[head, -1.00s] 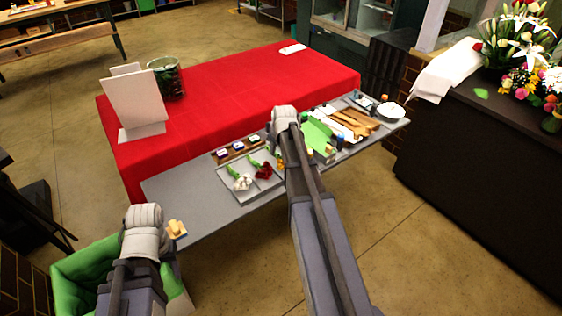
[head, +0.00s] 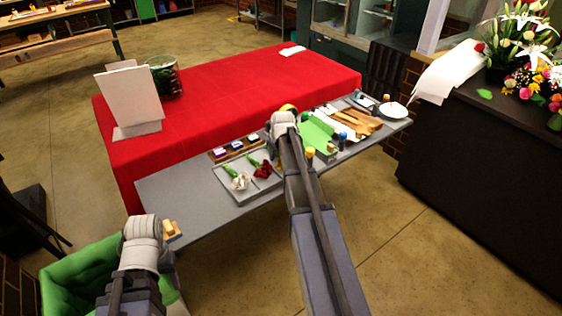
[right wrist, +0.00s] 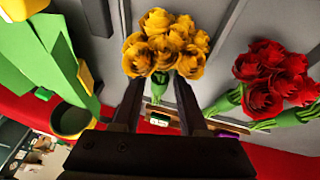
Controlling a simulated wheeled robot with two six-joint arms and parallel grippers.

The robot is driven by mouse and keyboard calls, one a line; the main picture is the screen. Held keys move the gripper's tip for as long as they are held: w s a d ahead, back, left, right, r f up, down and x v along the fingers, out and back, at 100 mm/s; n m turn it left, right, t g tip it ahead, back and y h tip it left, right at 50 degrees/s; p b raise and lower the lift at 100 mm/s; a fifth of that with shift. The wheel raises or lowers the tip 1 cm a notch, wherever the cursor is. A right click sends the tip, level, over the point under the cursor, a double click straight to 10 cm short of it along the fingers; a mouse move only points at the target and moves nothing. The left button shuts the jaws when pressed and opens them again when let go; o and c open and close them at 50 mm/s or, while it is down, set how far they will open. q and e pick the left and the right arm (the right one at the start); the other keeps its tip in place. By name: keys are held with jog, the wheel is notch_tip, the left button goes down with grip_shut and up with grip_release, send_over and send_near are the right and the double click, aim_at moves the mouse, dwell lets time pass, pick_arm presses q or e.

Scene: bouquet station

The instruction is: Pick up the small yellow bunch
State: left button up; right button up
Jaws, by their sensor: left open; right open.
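The small yellow bunch (right wrist: 165,42) shows in the right wrist view, with several yellow blooms and a short green stem wrap. My right gripper (right wrist: 158,90) is open, with its two fingers on either side of the stem and the blooms just beyond the tips. I cannot tell whether either finger touches it. In the head view my right gripper (head: 283,122) is over the grey table (head: 185,197), and my own arm hides the yellow bunch.
A red bunch (head: 262,169) lies close beside the yellow one, with a white bunch (head: 240,181) further left. Green sheets (head: 318,133), bottles and wooden pieces lie right of my right arm. The red-covered table (head: 225,95) behind is mostly clear.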

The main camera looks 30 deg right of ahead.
aim_at(277, 153)
jog(key=shift+c, duration=0.4)
grip_shut()
jog(key=shift+r, duration=0.1)
notch_tip(277, 153, up, 10)
jog(key=p, duration=1)
